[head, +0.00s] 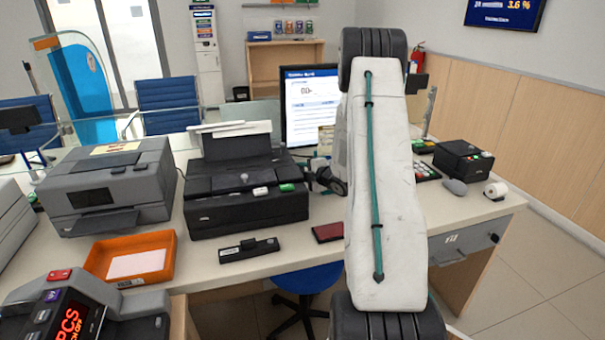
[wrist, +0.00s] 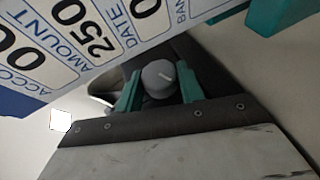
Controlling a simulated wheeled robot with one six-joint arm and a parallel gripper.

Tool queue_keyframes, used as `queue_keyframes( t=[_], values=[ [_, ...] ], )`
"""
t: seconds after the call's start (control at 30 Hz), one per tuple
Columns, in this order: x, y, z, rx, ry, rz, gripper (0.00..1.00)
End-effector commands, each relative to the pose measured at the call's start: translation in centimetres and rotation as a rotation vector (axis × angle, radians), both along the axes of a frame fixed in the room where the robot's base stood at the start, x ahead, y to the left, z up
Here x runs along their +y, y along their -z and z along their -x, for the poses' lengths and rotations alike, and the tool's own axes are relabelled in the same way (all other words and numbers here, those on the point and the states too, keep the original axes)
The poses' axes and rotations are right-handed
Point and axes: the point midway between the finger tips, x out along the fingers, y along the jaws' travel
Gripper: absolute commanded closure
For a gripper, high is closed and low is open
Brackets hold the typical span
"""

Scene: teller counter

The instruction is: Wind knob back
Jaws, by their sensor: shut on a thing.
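The knob (wrist: 161,77) shows in the wrist view as a grey round cap with a small pale mark. It sits between the two teal fingers of my gripper (wrist: 160,88), which is shut on it from both sides. In the head view the black printer (head: 248,205) stands on the counter, and the dark end of my arm is beside its right side. My white arm link hides most of the gripper there, and the knob in its grip cannot be made out.
A grey printer (head: 108,190) and an orange tray (head: 165,240) stand to the left. A monitor (head: 308,105) is behind the black printer. A stapler-like black item (head: 248,250) and a dark red pad (head: 328,233) lie in front. A printed slip (wrist: 85,45) fills the wrist view's upper left.

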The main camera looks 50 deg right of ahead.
Motion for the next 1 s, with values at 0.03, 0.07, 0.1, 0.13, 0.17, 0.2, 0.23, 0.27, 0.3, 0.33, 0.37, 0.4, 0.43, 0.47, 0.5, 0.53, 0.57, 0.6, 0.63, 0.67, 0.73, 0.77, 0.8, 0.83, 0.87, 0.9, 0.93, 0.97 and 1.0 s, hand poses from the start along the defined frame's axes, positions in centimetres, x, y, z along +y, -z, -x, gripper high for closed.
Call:
queue_keyframes(
  t=[0.03, 0.07, 0.1, 0.13, 0.17, 0.2, 0.23, 0.27, 0.3, 0.33, 0.37, 0.4, 0.43, 0.47, 0.5, 0.53, 0.57, 0.6, 0.63, 0.67, 0.73, 0.77, 0.8, 0.83, 0.87, 0.9, 0.93, 0.97, 1.0],
  values=[
    [-0.04, -0.25, -0.04, 0.036, -0.001, -0.018, 0.85],
    [-0.07, -0.32, -0.05, 0.06, -0.001, -0.033, 0.85],
    [-0.11, -0.35, -0.07, 0.092, 0.0, -0.053, 0.85],
    [-0.11, -0.36, -0.08, 0.117, 0.001, -0.068, 0.85],
    [-0.12, -0.38, -0.08, 0.142, 0.0, -0.083, 0.85],
    [-0.14, -0.43, -0.1, 0.174, 0.001, -0.102, 0.85],
    [-0.16, -0.45, -0.12, 0.199, 0.001, -0.116, 0.85],
    [-0.17, -0.46, -0.14, 0.222, 0.0, -0.129, 0.85],
    [-0.18, -0.47, -0.17, 0.252, -0.001, -0.147, 0.85],
    [-0.17, -0.48, -0.17, 0.272, 0.0, -0.162, 0.85],
    [-0.19, -0.5, -0.19, 0.294, 0.0, -0.173, 0.85],
    [-0.21, -0.56, -0.23, 0.319, 0.0, -0.188, 0.85],
    [-0.22, -0.57, -0.24, 0.338, 0.0, -0.2, 0.85],
    [-0.2, -0.57, -0.25, 0.356, -0.001, -0.211, 0.85],
    [-0.24, -0.59, -0.28, 0.379, 0.0, -0.225, 0.85],
    [-0.25, -0.61, -0.3, 0.395, 0.0, -0.236, 0.85],
    [-0.25, -0.62, -0.31, 0.411, -0.001, -0.246, 0.85],
    [-0.26, -0.61, -0.31, 0.431, -0.001, -0.258, 0.85],
    [-0.28, -0.64, -0.33, 0.445, -0.001, -0.266, 0.85],
    [-0.3, -0.65, -0.34, 0.458, 0.0, -0.275, 0.85],
    [-0.28, -0.65, -0.35, 0.486, 0.0, -0.293, 0.85],
    [-0.3, -0.67, -0.37, 0.496, 0.0, -0.299, 0.85],
    [-0.31, -0.69, -0.39, 0.507, 0.0, -0.308, 0.85],
    [-0.31, -0.7, -0.39, 0.517, 0.0, -0.314, 0.85],
    [-0.3, -0.69, -0.39, 0.524, 0.0, -0.319, 0.85],
    [-0.29, -0.69, -0.4, 0.534, 0.0, -0.325, 0.85],
    [-0.29, -0.7, -0.41, 0.539, 0.0, -0.329, 0.85],
    [-0.28, -0.71, -0.41, 0.544, 0.001, -0.332, 0.85],
    [-0.29, -0.73, -0.44, 0.55, 0.001, -0.336, 0.85]
  ],
)
